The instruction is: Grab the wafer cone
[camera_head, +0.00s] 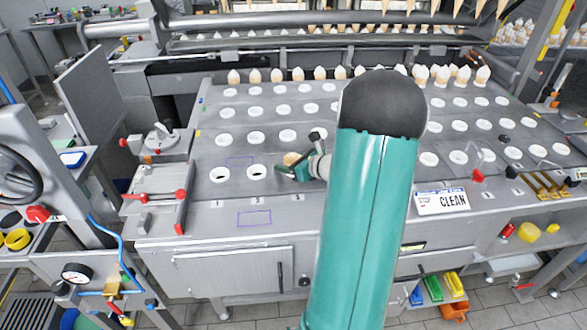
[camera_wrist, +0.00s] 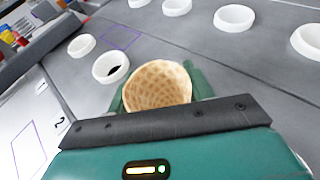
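The wafer cone (camera_wrist: 158,86) shows its round, tan, waffle-patterned top between my gripper's green fingers in the wrist view. In the head view the cone (camera_head: 291,158) is a small tan disc beside my gripper (camera_head: 303,156). One finger lies at the cone's near side and the other at its far right side, with some room between that finger and the cone. My gripper (camera_wrist: 160,92) is open around the cone. The cone's lower part and whatever holds it are hidden, and contact with the fingers cannot be made out.
A grey plate (camera_head: 240,195) carries rows of white ring holders, such as the holder (camera_wrist: 111,67) left of the cone. Filled cones (camera_head: 320,73) line the back. My teal arm hides the middle.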

